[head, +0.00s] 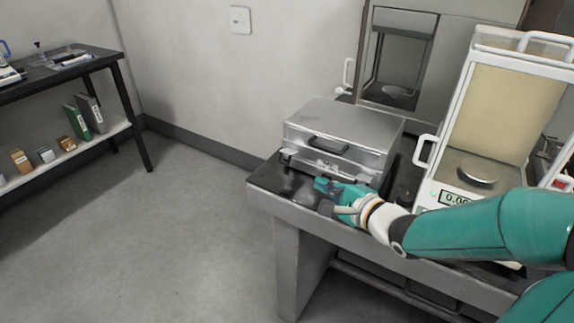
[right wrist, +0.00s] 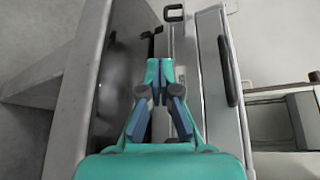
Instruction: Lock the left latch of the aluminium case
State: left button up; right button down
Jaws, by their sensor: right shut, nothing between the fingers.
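The aluminium case (head: 345,128) stands on the table with its lid down and a dark handle (head: 328,145) on its front. The left latch (head: 286,154) is a small dark part at the left end of the case front. In the right wrist view, a dark loop (right wrist: 173,13) and a dark bracket (right wrist: 151,37) show near the far end of the case front (right wrist: 210,80); I cannot tell whether the latch is locked. My right gripper (head: 323,186) is shut and empty in front of the case, right of the left latch. It also shows in the right wrist view (right wrist: 160,66). My left gripper is out of view.
The table (head: 262,186) has a narrow bare strip before the case. A balance (head: 480,180) with glass walls stands to the right. A grey cabinet (head: 452,70) is behind. A dark shelf table (head: 95,62) is far left, with open floor between.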

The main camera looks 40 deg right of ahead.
jog(key=shift+w+d+r, duration=0.1)
jog(key=shift+w+r, duration=0.1)
jog(key=shift+r, duration=0.15)
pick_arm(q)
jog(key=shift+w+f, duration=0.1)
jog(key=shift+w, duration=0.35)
pick_arm(e)
jog(key=shift+w+r, duration=0.15)
jog(key=shift+x, duration=0.8)
pick_arm(q)
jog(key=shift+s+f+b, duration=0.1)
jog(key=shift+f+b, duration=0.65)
jog(key=shift+b, duration=0.05)
pick_arm(e)
jog(key=x, duration=0.8)
jog(key=shift+w, duration=0.2)
